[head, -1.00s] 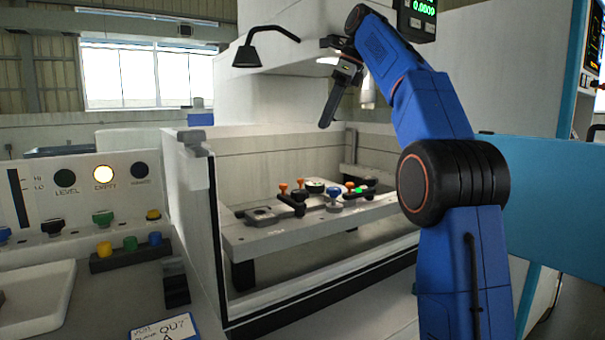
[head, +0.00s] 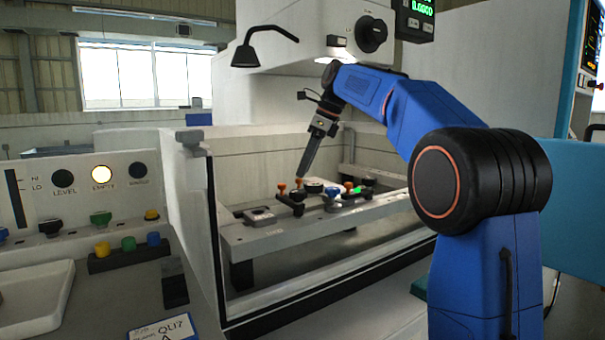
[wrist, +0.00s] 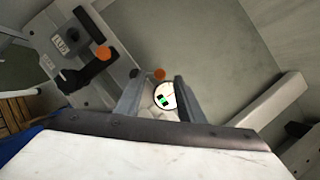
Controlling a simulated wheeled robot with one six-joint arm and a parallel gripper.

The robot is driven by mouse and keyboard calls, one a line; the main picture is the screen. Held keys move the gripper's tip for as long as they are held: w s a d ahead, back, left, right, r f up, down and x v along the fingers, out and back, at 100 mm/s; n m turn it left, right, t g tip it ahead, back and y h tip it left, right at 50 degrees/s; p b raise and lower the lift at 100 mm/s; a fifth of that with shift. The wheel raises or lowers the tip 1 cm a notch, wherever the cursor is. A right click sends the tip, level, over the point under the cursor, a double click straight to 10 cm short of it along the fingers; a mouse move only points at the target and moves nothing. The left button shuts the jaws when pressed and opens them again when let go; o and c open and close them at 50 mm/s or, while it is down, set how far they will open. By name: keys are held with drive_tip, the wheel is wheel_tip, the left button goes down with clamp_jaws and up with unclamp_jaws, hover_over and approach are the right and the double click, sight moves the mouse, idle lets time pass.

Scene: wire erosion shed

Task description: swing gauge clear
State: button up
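The gauge, with a round white dial face (wrist: 164,95) carrying red and green marks and a black rim, shows between my fingers in the wrist view. In the head view a round dark-rimmed piece (head: 314,187) on the fixture, probably the gauge, sits just right of my fingertips. My gripper (head: 301,176) points down from the arm over the fixture. In the wrist view the two fingers of my gripper (wrist: 156,92) stand apart with the dial in the gap. I cannot tell whether they touch it. The gauge's lower part is hidden.
Orange-knobbed black clamps (head: 292,198) crowd the pale fixture rail (head: 285,232). A green piece and a blue knob (head: 333,192) lie to the right. The tank's walls (head: 214,200) enclose the rail, with the machine head (head: 290,45) above.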

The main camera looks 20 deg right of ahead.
sight(307, 186)
drive_tip(key=shift+x, duration=1.3)
clamp_jaws()
